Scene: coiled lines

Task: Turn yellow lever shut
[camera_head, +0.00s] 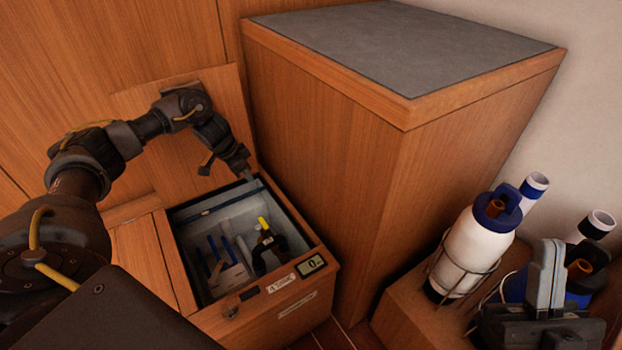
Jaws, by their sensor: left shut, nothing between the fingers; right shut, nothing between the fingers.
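The yellow lever (263,223) stands up from a dark fitting (268,246) inside an open-topped wooden compartment (318,245). It appears roughly upright, tilted slightly left. My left gripper (248,176) is shut and empty at the compartment's back edge, above and behind the lever and apart from it. My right gripper (548,275) is shut and empty at the lower right, in front of the bottles and far from the lever.
A tall wooden cabinet with a grey top (400,45) stands right of the compartment. A white bottle with a blue cap (475,245) sits in a wire holder at the right. Blue pieces and a pale block (232,278) lie inside the compartment. A small display (311,265) is on its front rim.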

